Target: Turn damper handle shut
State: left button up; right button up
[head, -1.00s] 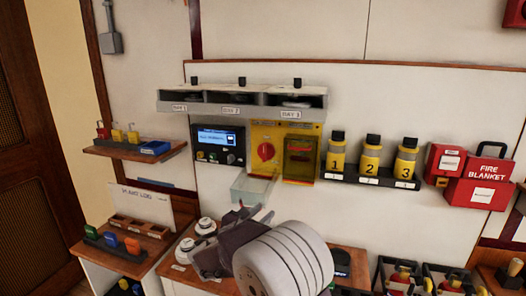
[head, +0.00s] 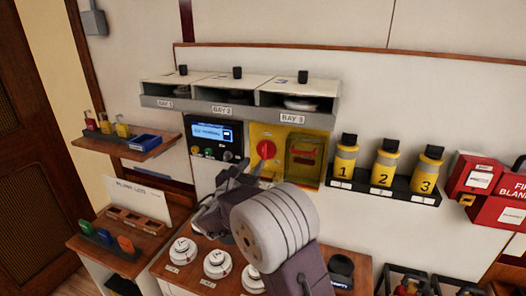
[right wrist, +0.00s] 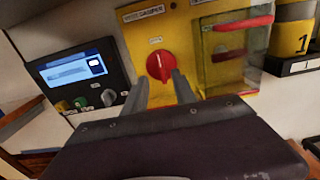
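The red damper handle (head: 266,149) is a round rotary knob on a yellow panel (head: 258,132). In the right wrist view the red handle (right wrist: 159,66) has its pale line nearly upright. My right gripper (head: 249,168) is just below and in front of the knob in the head view. In the right wrist view my right gripper (right wrist: 160,86) has its two fingers spread, with the knob showing between and beyond their tips. I cannot tell whether they touch it. Nothing is held. My left gripper is not in view.
A clear yellow-tinted cover with a red handle (head: 305,153) is right of the knob. A control box with a blue screen (head: 213,134) is left. Yellow bottles (head: 386,166) stand on a shelf to the right, and white discs (head: 217,263) sit below.

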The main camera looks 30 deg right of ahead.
aim_at(263, 153)
jog(key=p+x, duration=0.1)
jog(key=x, duration=0.3)
jog(key=p+x, duration=0.1)
jog(key=x, duration=0.3)
jog(key=shift+w+d+f+p, duration=0.15)
jog(key=shift+d+f+p, duration=0.05)
jog(key=shift+d+p, duration=0.1)
jog(key=shift+a+r, duration=0.1)
jog(key=shift+a, duration=0.05)
grip_shut()
